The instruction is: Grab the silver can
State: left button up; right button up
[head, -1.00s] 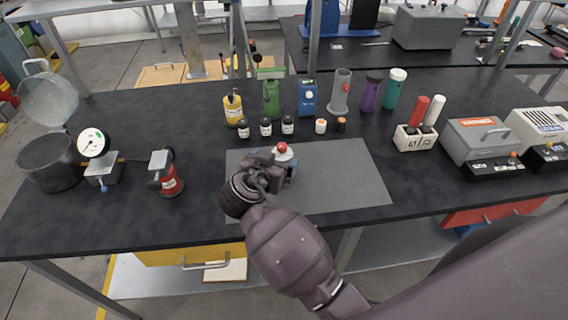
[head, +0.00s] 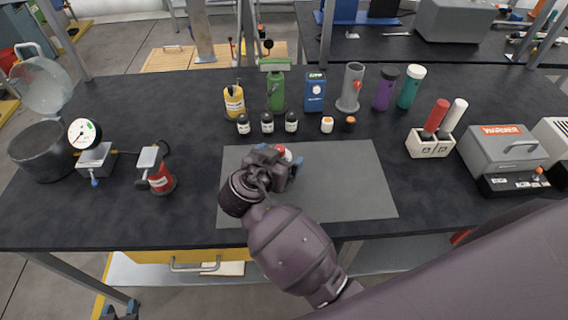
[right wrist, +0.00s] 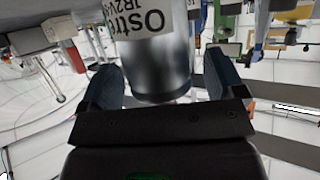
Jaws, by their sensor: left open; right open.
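The silver can (right wrist: 155,60) stands between the two fingers of my right gripper (right wrist: 163,75) in the right wrist view.
The grey mat (head: 350,185) is otherwise clear. Several small bottles (head: 267,123) line its back edge, with a yellow bottle (head: 234,102) and a green one (head: 276,92) behind.

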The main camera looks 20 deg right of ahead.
jog(key=shift+w+d, duration=0.1)
dwell(0.3)
jog(key=c, duration=1.2)
jog(key=shift+c, duration=0.7)
jog(key=shift+r, duration=0.1)
